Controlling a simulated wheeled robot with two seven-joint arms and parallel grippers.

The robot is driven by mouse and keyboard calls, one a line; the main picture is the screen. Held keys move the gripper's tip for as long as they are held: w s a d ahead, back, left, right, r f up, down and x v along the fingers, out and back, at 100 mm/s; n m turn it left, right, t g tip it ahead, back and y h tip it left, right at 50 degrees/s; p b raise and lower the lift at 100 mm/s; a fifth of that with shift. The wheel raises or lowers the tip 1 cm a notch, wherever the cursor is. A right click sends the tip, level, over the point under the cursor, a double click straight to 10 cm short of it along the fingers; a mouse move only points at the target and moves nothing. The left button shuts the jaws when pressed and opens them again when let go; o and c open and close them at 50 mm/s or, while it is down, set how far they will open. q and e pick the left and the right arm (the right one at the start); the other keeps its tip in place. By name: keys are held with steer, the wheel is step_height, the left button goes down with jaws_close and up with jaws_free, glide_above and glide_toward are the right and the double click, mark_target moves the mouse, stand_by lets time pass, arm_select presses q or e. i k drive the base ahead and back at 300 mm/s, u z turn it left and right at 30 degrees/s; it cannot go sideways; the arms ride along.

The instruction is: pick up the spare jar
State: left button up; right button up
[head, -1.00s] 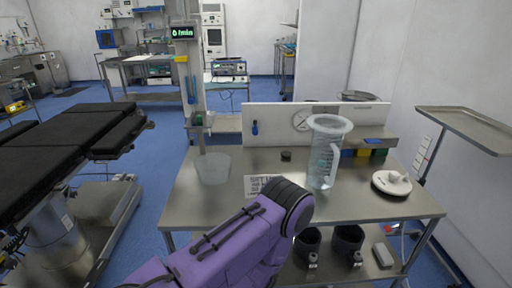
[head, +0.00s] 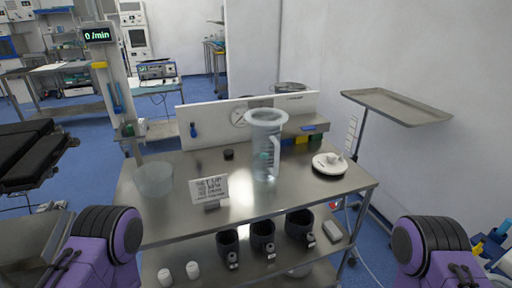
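A tall clear jar (head: 265,150) with a wide rim and a side handle stands upright on the steel table (head: 310,200), right of its middle. A wider, shorter clear container (head: 154,179) stands near the table's left edge. No label shows which of the two is the spare jar. Neither gripper is in view. Only purple parts of my arms show, in the lower left and lower right corners. Nothing touches either vessel.
A printed card (head: 210,190) stands at the table's front, and a white round dish (head: 330,164) lies at right. Several dark holders (head: 262,236) and two small white pots (head: 192,270) sit on the lower shelf. A steel tray stand (head: 396,106) is at right.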

mark_target(267, 123)
steer(key=z, duration=2.1)
steer(key=k, duration=1)
steer(key=u, duration=1.05)
steer(key=i, duration=0.5)
steer(key=u, duration=0.05)
